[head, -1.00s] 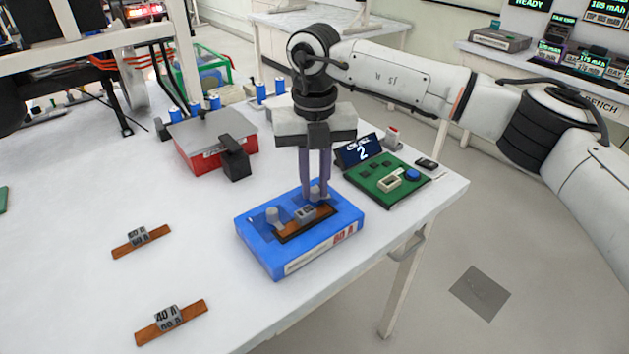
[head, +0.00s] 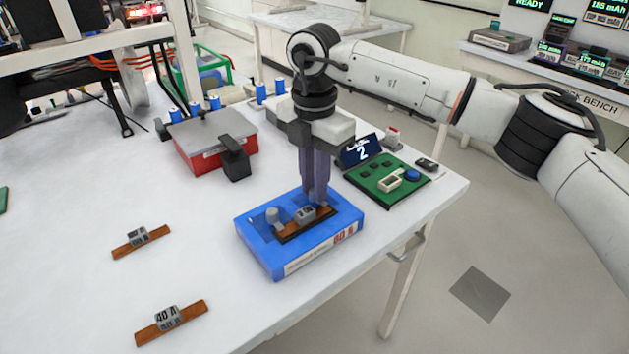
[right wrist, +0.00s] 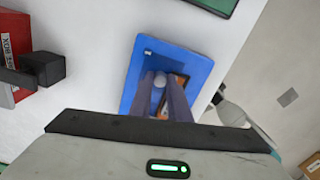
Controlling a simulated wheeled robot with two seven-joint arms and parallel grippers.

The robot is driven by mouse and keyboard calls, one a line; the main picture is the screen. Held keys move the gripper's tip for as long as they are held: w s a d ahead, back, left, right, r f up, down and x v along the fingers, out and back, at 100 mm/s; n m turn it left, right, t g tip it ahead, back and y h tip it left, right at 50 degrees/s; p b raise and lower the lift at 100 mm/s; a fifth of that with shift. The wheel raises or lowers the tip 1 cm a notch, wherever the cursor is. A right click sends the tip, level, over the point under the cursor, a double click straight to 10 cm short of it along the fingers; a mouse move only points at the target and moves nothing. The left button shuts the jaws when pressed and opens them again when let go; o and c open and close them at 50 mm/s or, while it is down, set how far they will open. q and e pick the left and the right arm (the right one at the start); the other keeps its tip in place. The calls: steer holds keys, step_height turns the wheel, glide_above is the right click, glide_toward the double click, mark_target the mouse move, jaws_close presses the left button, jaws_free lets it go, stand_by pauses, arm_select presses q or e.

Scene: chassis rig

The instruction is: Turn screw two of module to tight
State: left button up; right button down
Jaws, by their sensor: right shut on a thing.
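The blue module (head: 258,252) lies on the white table near its front right edge, with an "80 A" label on its front side. A brown strip with a grey fuse block (head: 305,213) sits in its recess. One grey screw knob (head: 273,217) stands free at the left of the strip. My right gripper (head: 316,198) points down over the right end of the strip, its fingers shut on the other screw, mostly hidden in the head view. In the right wrist view the fingers reach the blue module (right wrist: 140,75), and a grey knob (right wrist: 160,80) shows between them. My left gripper is not in view.
A green board (head: 385,187) with a display reading "2" (head: 361,150) stands right behind the module. A red box (head: 190,160) with a grey lid is back left. Two fuse strips (head: 141,241) lie on clear table at the left.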

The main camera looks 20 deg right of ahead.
steer(key=shift+r+m, duration=0.1)
steer(key=shift+m, duration=0.7)
steer(key=shift+w, duration=0.1)
steer(key=c, duration=1.7)
jaws_free()
steer(key=shift+o, duration=0.2)
step_height(320, 180, up, 10)
